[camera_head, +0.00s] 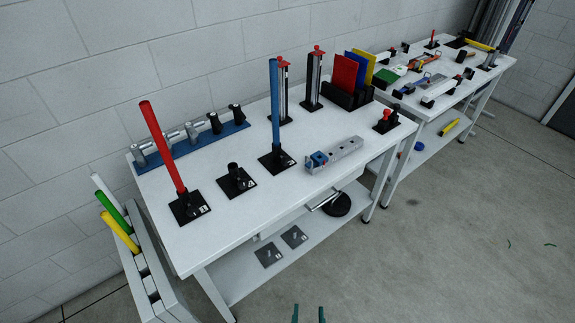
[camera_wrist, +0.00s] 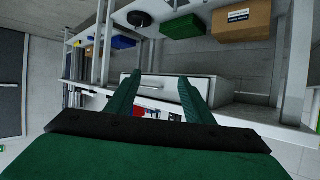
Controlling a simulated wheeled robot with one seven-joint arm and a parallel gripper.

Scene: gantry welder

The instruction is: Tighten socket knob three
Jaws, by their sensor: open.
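On the near white table (camera_head: 225,215) stand three black square sockets with small number labels too small to read surely. The left socket (camera_head: 189,208) holds an upright red rod (camera_head: 163,150). The middle socket (camera_head: 236,181) holds no rod. The right socket (camera_head: 277,159) holds an upright blue rod (camera_head: 274,105). I cannot make out the separate socket knobs. My gripper (camera_head: 308,315) is open and empty, at the bottom edge of the head view, well in front of the table. In the wrist view, its green fingers (camera_wrist: 160,82) are apart, with no socket visible between them.
A blue rail with metal cylinders (camera_head: 190,140) lies along the wall. A grey block fixture (camera_head: 335,155) sits near the table's front edge. A rack with coloured rods (camera_head: 120,225) stands at left. A second table (camera_head: 445,95) with tools stands at right.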

